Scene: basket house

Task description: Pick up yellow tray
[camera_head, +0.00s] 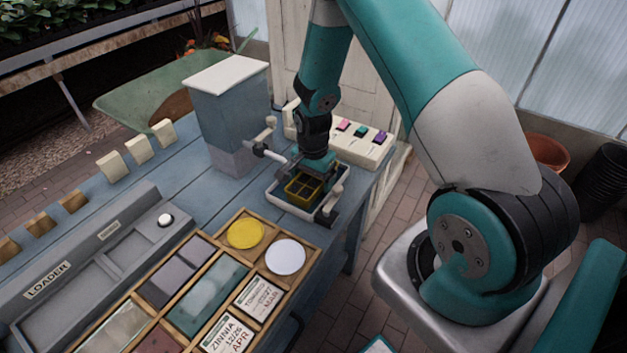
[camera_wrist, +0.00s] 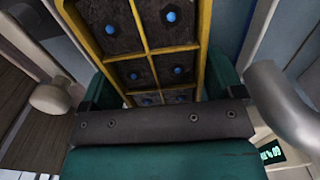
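The yellow tray (camera_head: 303,190) has a yellow frame with dark-filled cells. It lies inside a pale, light-rimmed holder (camera_head: 279,203) at the right end of the blue table. My gripper (camera_head: 310,170) is directly above it, pointing down, and hides its far part. In the wrist view, the yellow tray (camera_wrist: 147,51) shows dark cells with blue dots. The teal fingers of my gripper (camera_wrist: 160,85) stand on either side of its near end, close to its edges. I cannot tell whether they press on it.
A grey-blue box with a white lid (camera_head: 225,75) stands left of my gripper, with a white handle (camera_head: 268,152) beside it. A cream button panel (camera_head: 360,147) is behind. A wooden organizer (camera_head: 315,245) with discs and seed cards lies in front, beside the grey loader (camera_head: 100,270).

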